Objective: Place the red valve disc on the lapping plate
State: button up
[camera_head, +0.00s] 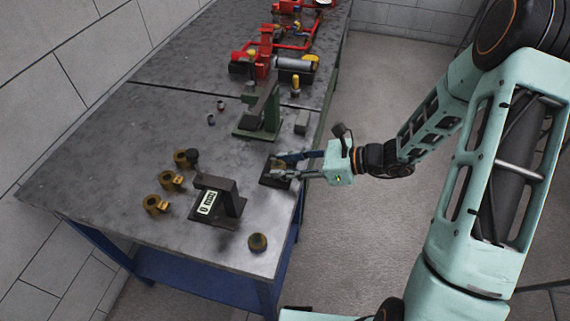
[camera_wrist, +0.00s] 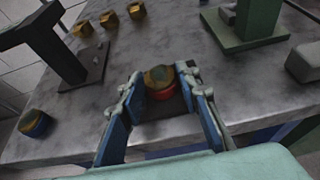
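The red valve disc (camera_wrist: 160,84) has a brass-coloured top and a red band around its side. In the wrist view it sits over a dark square plate (camera_wrist: 172,106), seemingly the lapping plate, which also shows near the table's right edge in the head view (camera_head: 268,182). Whether the disc rests fully on it is hard to tell. My gripper (camera_wrist: 160,78) has its blue-padded fingers on either side of the disc, with gaps visible, so it looks open. In the head view my gripper (camera_head: 284,165) is low over the plate, and its fingers partly hide the disc.
A similar disc with a blue band (camera_wrist: 34,123) stands near the front edge, also in the head view (camera_head: 257,242). A dark gauge stand (camera_head: 229,195), a green stand (camera_head: 256,128) and a grey block (camera_head: 302,122) flank the plate. Several brass parts (camera_head: 157,205) stand left.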

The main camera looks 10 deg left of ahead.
jog(key=o, duration=0.3)
jog(key=shift+r, duration=0.1)
jog(key=shift+r, duration=0.2)
jog(key=v, duration=1.2)
jog(key=shift+f, duration=0.1)
